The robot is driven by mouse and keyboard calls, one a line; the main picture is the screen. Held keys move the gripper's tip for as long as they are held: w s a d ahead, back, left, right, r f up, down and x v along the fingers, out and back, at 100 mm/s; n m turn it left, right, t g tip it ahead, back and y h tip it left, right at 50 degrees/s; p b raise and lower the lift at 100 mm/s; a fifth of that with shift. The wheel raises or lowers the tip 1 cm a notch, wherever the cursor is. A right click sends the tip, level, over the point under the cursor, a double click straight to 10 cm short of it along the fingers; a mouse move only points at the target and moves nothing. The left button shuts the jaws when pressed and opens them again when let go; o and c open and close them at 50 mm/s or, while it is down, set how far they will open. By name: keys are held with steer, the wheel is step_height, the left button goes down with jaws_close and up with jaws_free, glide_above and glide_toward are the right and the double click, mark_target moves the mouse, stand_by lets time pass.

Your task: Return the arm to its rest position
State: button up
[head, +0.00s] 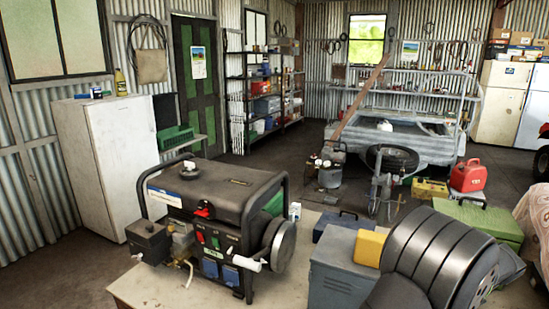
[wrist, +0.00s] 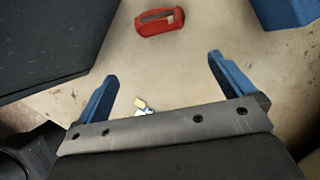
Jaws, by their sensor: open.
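My gripper (wrist: 162,68) shows in the wrist view with its two blue fingers wide apart and nothing between them. It points down at a pale, worn surface (wrist: 185,75), with a visible gap to the things below. A red object with a small label (wrist: 158,22) lies beyond the fingertips. A small yellow-and-white item (wrist: 142,106) shows between the fingers near the gripper's base, partly hidden by it. I cannot make out my gripper in the head view, so its place in the room is unclear.
A portable generator (head: 215,215) stands on the workbench (head: 160,292). A grey metal box (head: 340,270), yellow block (head: 369,247) and green case (head: 480,220) are to its right. In the wrist view, a dark bulk (wrist: 50,40) fills the upper left and a blue object (wrist: 285,12) the upper right.

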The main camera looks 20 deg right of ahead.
steer(key=w+a+r+n+y, duration=0.15)
steer(key=w+r+n, duration=0.35)
steer(key=w+r, duration=0.95)
steer(key=w+a+r+n+g+y, duration=0.1)
steer(key=w+a+r+n, duration=0.2)
steer(key=a, duration=0.7)
steer(key=w+a+r+n+g, duration=0.1)
steer(key=w+a+r+n, duration=0.2)
steer(key=w+a+r, duration=0.4)
steer(key=w+a+r+n+y, duration=0.1)
steer(key=w+a+r, duration=0.4)
steer(key=w+a, duration=0.6)
steer(key=a+n, duration=0.1)
steer(key=a, duration=0.3)
steer(key=shift+r+n+g+y, duration=0.3)
steer(key=shift+n+g+y, duration=0.05)
steer(key=shift+n+g, duration=0.05)
steer(key=shift+d, duration=0.1)
steer(key=s+d+f+m, duration=0.2)
steer(key=s+d+f, duration=0.1)
steer(key=d, duration=0.5)
steer(key=s+d+f+m+t+h, duration=0.1)
steer(key=s+d+f+m, duration=0.1)
steer(key=s+d, duration=0.3)
steer(key=shift+d+f, duration=0.7)
steer(key=shift+d, duration=1.45)
steer(key=shift+s, duration=0.1)
